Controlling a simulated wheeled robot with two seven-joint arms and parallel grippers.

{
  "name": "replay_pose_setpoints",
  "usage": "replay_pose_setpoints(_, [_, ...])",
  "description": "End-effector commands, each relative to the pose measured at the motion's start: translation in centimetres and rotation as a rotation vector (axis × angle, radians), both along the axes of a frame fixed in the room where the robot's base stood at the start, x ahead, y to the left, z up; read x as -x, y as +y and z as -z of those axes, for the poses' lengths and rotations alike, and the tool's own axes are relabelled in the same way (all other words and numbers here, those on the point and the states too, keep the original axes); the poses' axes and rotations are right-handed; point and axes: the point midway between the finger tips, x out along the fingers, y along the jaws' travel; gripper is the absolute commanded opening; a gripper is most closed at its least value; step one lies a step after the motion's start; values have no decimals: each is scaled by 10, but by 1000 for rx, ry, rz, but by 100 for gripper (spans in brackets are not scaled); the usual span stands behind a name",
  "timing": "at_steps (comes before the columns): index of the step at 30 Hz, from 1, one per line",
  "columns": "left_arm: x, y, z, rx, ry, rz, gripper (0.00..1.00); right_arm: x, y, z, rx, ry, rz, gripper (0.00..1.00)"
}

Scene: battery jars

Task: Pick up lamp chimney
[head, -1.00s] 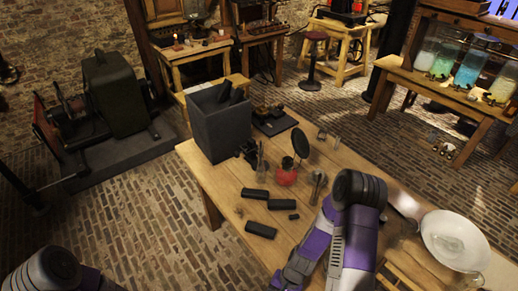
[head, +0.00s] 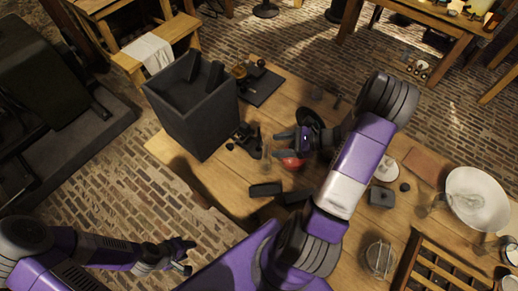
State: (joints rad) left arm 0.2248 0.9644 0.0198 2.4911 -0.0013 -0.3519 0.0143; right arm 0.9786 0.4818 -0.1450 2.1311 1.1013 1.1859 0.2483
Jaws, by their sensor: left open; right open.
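A slim clear glass piece, which looks like the lamp chimney (head: 267,148), stands on the wooden table in the head view, beside a red round object (head: 292,163). Its outline is faint. My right gripper (head: 280,144) reaches in from the right, just right of the glass, with its fingers apart and pointing left. The fingertips appear close to it; I cannot tell whether they touch. My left gripper (head: 186,257) is open and empty at the lower left, away from the table.
A tall dark grey bin (head: 192,112) stands left of the glass. Black blocks (head: 266,189) lie in front. A white bowl (head: 478,198) holding clear glass, a glass jar (head: 379,259) and a wooden rack (head: 440,268) are at right. My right arm covers mid-table.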

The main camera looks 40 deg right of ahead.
Motion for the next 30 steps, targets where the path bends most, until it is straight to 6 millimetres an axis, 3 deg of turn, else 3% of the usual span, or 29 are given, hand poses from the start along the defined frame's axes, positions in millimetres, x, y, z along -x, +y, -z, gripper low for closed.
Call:
replay_pose_setpoints(12, [0, 0, -3, 0, 0, 0, 43, -42, 37, 15, -3, 0, -7, 59])
replay_pose_setpoints(22, [0, 0, -3, 0, -1, 0, 43, -48, 43, 19, 0, 1, -5, 59])
replay_pose_setpoints(23, [0, 0, -3, 0, -1, 0, 43, -48, 43, 19, 0, 1, -5, 57])
replay_pose_setpoints(30, [0, 0, -3, 0, -1, 0, 43, -48, 43, 19, 0, 1, -5, 20])
